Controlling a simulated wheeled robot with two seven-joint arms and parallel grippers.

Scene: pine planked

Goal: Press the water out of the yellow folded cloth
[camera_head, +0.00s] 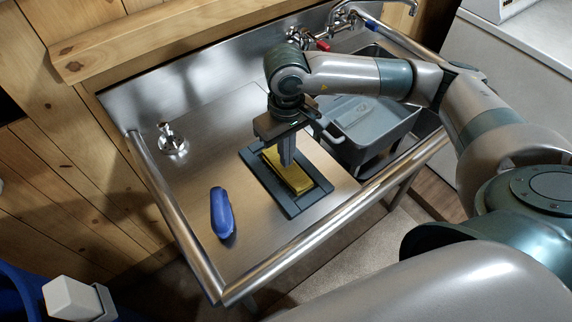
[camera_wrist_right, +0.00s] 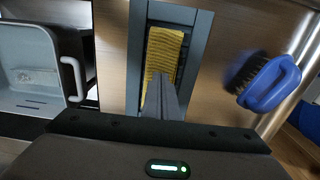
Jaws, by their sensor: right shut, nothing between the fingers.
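The yellow folded cloth (camera_head: 294,178) lies flat in a dark grey rectangular frame or tray (camera_head: 291,209) on the steel counter. It also shows in the right wrist view (camera_wrist_right: 165,48), where its surface looks ribbed. My right gripper (camera_head: 287,163) points down over the cloth with its fingers shut together and nothing between them. In the right wrist view the fingers (camera_wrist_right: 160,85) overlap the near part of the cloth and hide some of it. I cannot tell whether the fingertips touch it.
A blue brush (camera_head: 222,212) lies on the counter left of the tray, bristles visible in the wrist view. A grey basin (camera_head: 362,128) sits in the sink to the right. Steel rails (camera_head: 330,233) edge the counter. A faucet (camera_head: 341,17) stands at the back.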

